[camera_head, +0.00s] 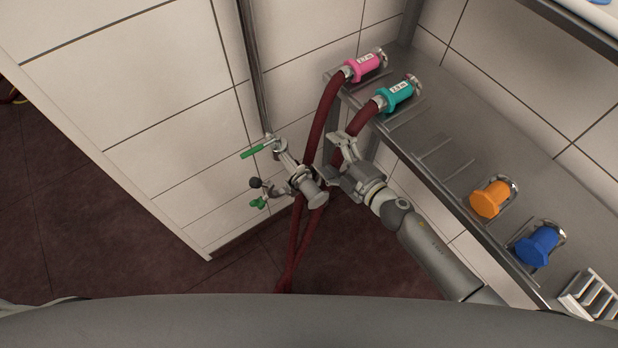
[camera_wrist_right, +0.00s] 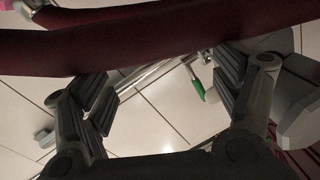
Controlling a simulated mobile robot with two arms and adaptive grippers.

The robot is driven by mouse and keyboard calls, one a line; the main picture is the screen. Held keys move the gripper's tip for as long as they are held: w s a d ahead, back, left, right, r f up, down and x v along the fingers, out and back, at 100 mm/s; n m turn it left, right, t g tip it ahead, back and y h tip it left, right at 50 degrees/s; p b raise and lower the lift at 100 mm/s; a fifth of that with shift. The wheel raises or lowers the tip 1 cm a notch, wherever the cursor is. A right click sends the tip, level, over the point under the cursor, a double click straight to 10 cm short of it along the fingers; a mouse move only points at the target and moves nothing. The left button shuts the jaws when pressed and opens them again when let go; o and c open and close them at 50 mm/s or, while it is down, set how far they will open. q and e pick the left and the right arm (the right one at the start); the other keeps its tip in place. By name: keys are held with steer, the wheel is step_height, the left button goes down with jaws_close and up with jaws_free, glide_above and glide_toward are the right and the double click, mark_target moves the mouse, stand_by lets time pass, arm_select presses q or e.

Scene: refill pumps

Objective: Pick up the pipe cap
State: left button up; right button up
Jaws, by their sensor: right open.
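A grey round end piece, which looks like the pipe cap (camera_head: 315,193), sits on the short pipe branch low at the wall, facing right. My right gripper (camera_head: 336,162) is open and empty, just up and right of this piece and apart from it, close beside the dark red hoses (camera_head: 320,125). In the right wrist view the two fingers (camera_wrist_right: 165,88) are spread, with tiled wall and a green valve handle (camera_wrist_right: 197,90) showing behind them. A pale grey part at the right there may be the cap; I cannot tell. My left gripper is out of view.
The hoses cross close in front of my right fingers and end in pink (camera_head: 364,67) and teal (camera_head: 398,95) couplings on the metal shelf (camera_head: 440,150). Orange (camera_head: 492,199) and blue (camera_head: 538,245) plugs sit further right. Green-handled valves (camera_head: 258,151) stick out from the pipe.

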steer(key=s+a+r+n+g+y, duration=0.1)
steer(key=a+r+n+y, duration=0.25)
steer(key=r, duration=0.45)
steer(key=n+g+h+p, duration=0.2)
steer(key=n+g, duration=0.7)
steer(key=n, duration=0.5)
glide_above(316, 189)
steer(key=s+a, duration=0.2)
steer(key=a, duration=0.1)
step_height(316, 189, down, 3)
steer(key=d+f+n+g+h, duration=0.2)
steer(key=d+f+n+h, duration=0.25)
steer(key=d, duration=0.25)
steer(key=shift+m+h, duration=0.3)
steer(key=shift+m, duration=0.2)
steer(key=b+x, duration=0.2)
steer(key=w+b+x, duration=0.1)
steer(key=b+x, duration=0.1)
steer(key=x, duration=0.1)
steer(key=shift+d+f, duration=0.1)
steer(key=b+x, duration=0.4)
steer(key=x, duration=0.1)
steer(key=shift+w+b, duration=0.25)
steer(key=shift+b, duration=0.1)
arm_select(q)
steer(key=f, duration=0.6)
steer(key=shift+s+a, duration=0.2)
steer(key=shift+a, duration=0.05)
